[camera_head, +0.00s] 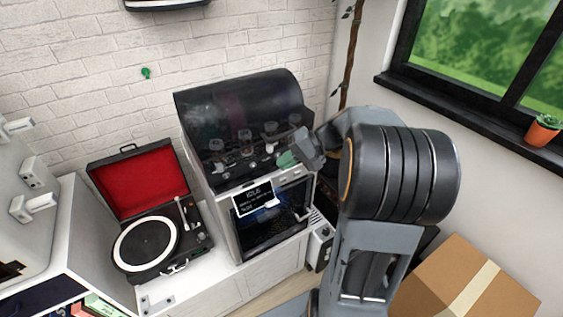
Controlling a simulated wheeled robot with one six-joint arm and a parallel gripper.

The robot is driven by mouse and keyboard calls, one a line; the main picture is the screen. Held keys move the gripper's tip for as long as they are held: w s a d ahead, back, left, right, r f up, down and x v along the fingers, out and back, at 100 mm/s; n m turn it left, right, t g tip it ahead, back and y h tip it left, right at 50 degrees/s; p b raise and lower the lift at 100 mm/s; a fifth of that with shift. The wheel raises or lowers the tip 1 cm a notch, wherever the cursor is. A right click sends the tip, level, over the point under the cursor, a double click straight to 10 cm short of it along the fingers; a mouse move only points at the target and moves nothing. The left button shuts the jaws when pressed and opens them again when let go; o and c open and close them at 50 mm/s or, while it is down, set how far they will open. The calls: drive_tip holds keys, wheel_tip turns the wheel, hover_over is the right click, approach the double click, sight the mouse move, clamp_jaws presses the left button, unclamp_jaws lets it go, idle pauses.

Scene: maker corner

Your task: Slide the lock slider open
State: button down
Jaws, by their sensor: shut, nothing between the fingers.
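I cannot make out for certain which part is the lock slider. A machine (224,205) with a dark see-through hood (240,100) stands on the white cabinet, with a dark glass front and a small display reading "IDLE" (253,198). A small pale piece (269,207) sits at the display's right edge. My gripper (287,160) is small in view, at the upper front edge of the machine, right of its middle. Its tip looks greenish, and it appears shut and empty. Whether it touches the machine I cannot tell. My arm reaches in from the right and hides what is behind it.
An open record player (150,242) with a red-lined lid stands left of the machine. A cardboard box (465,282) is at lower right. A potted plant (544,130) stands on the window sill.

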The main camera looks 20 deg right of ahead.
sight(270, 148)
drive_tip(key=w+d+f+t+y+b, duration=0.1)
drive_tip(key=d+t, duration=0.1)
drive_tip(key=d, duration=0.3)
drive_tip(key=w+d+f+m+t+y+b, duration=0.1)
drive_tip(key=w+d+f+t, duration=0.1)
drive_tip(key=d, duration=0.3)
drive_tip(key=w+d+f+m+t+y+b, duration=0.1)
drive_tip(key=d+t, duration=0.2)
drive_tip(key=d, duration=0.2)
drive_tip(key=shift+w+d+f+t+y, duration=0.15)
drive_tip(key=shift+d+f+t+y, duration=0.15)
drive_tip(key=shift+t, duration=0.1)
drive_tip(key=p+x, duration=0.1)
drive_tip(key=x, duration=0.8)
drive_tip(key=shift+a+r, duration=0.1)
drive_tip(key=shift+a, duration=0.15)
drive_tip(key=a+p, duration=0.1)
drive_tip(key=a, duration=0.2)
drive_tip(key=shift+w, duration=0.1)
drive_tip(key=shift+a+m, duration=0.3)
drive_tip(key=shift+a, duration=0.4)
